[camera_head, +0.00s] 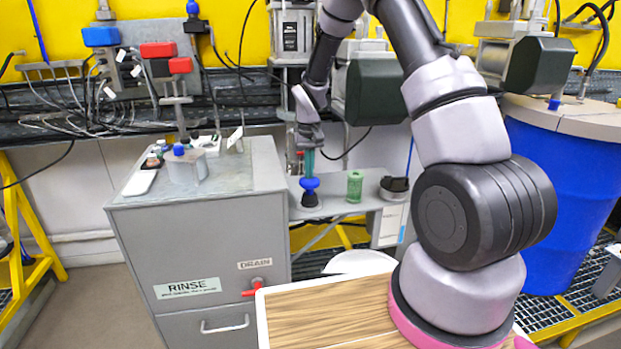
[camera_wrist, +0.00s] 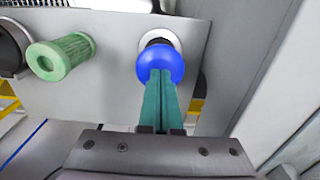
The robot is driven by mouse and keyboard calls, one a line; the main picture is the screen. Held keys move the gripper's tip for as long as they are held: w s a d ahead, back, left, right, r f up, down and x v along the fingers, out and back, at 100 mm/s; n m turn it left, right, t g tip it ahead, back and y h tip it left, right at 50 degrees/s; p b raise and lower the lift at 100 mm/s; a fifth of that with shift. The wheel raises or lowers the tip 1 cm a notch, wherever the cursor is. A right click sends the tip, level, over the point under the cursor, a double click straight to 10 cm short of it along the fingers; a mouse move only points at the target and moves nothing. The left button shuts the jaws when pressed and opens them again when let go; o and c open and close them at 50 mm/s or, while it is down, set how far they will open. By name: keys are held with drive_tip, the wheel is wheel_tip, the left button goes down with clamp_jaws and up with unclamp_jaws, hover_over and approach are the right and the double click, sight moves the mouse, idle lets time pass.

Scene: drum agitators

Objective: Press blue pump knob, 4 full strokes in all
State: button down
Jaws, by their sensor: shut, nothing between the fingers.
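The blue pump knob (camera_head: 310,183) is a rounded blue knob on a dark base, standing on the grey shelf right of the grey cabinet. In the wrist view the knob (camera_wrist: 160,64) shows large, with its pale round collar behind it. My gripper (camera_head: 309,172) points down over the knob, its teal fingers shut together with nothing between them. In the wrist view the fingertips of my gripper (camera_wrist: 161,74) overlap the knob; they look to be at or just over its top, and I cannot tell if they press it.
A green ribbed cylinder (camera_head: 354,186) stands on the shelf (camera_head: 335,207) right of the knob, with a dark round pot (camera_head: 394,187) beyond it. The grey cabinet (camera_head: 200,240) rises close on the left, with a red drain valve (camera_head: 257,286). A blue drum (camera_head: 570,190) stands at right.

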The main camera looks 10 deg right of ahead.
drive_tip(key=shift+f, duration=1.45)
drive_tip(key=shift+r, duration=2.35)
drive_tip(key=shift+f, duration=0.1)
drive_tip(key=shift+f, duration=2.25)
